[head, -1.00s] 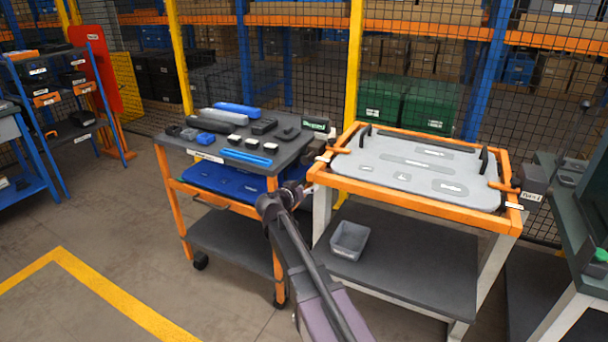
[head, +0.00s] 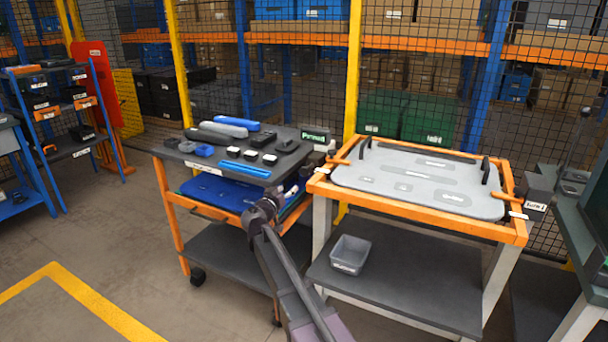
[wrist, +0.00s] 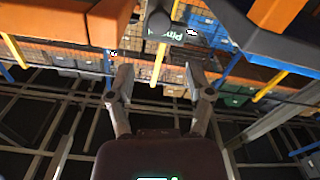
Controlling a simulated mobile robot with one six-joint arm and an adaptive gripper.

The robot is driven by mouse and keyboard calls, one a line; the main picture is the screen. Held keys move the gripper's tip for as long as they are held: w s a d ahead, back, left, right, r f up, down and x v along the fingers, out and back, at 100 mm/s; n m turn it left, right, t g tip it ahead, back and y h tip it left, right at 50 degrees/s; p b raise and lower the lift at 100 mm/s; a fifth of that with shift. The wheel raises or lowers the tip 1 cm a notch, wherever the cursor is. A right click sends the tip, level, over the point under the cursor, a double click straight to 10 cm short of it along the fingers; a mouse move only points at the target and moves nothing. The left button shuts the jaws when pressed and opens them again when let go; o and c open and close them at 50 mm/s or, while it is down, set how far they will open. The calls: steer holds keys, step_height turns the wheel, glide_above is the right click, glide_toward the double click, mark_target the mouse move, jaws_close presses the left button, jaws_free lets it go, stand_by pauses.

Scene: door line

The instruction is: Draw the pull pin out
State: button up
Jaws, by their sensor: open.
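My gripper (wrist: 161,85) is open and empty in the wrist view, its two fingers spread apart and pointing up the picture. Beyond the fingertips, near the top middle, is a dark rounded knob (wrist: 158,20), possibly the pull pin's head. A lettered sign (wrist: 163,33) is behind it, partly cut off by the knob. In the head view the sign (head: 315,137) stands at the right rear corner of the cart, next to the orange-framed table. The pin itself is too small to make out there. My arm hides most of the gripper in the head view.
The orange cart (head: 170,205) carries dark and blue parts on top. The orange-framed table (head: 420,213) holds a grey plate (head: 400,170) and, on its lower shelf, a grey bin (head: 350,254). Orange and dark undersides hang close above my fingers. Floor is free at front left.

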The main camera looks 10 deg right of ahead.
mark_target(304, 174)
steer(key=x, duration=1.3)
steer(key=shift+w+d, duration=0.1)
